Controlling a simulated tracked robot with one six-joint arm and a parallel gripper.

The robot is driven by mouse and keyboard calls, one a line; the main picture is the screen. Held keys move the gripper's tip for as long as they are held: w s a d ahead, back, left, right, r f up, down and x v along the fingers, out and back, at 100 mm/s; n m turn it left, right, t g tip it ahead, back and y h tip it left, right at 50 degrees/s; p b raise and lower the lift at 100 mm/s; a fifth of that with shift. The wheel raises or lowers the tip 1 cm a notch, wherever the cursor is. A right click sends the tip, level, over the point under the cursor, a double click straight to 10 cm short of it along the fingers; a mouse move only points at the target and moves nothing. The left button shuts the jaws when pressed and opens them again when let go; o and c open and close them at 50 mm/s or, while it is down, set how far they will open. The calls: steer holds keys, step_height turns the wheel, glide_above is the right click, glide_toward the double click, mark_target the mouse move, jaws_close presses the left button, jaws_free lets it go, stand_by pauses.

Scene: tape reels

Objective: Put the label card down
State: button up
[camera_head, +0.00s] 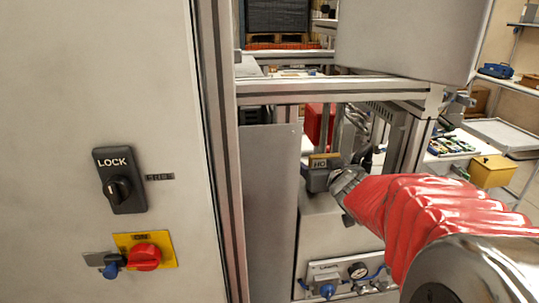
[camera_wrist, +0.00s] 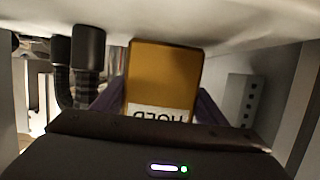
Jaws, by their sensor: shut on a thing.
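The label card (camera_wrist: 163,75) is orange-yellow with a white strip. The strip's dark lettering appears upside down in the wrist view and seems to read HOLD. My gripper (camera_wrist: 158,105) is shut on the card, with purple fingers at either side of it. In the head view the card (camera_head: 322,161) shows small, with "HO" visible at my gripper (camera_head: 318,180). They are inside the metal frame, above a pale machine housing. I cannot tell whether the card touches any surface.
A large pale cabinet panel with a LOCK switch (camera_head: 118,183) and a red knob (camera_head: 146,257) fills the left. An aluminium post (camera_head: 222,150) stands beside it. A crossbar (camera_head: 330,89) runs above my gripper. Dark cylinders (camera_wrist: 88,48) with hoses are left of the card in the wrist view.

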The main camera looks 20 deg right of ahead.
steer(key=o, duration=1.1)
steer(key=shift+f, duration=0.1)
steer(key=shift+c, duration=0.2)
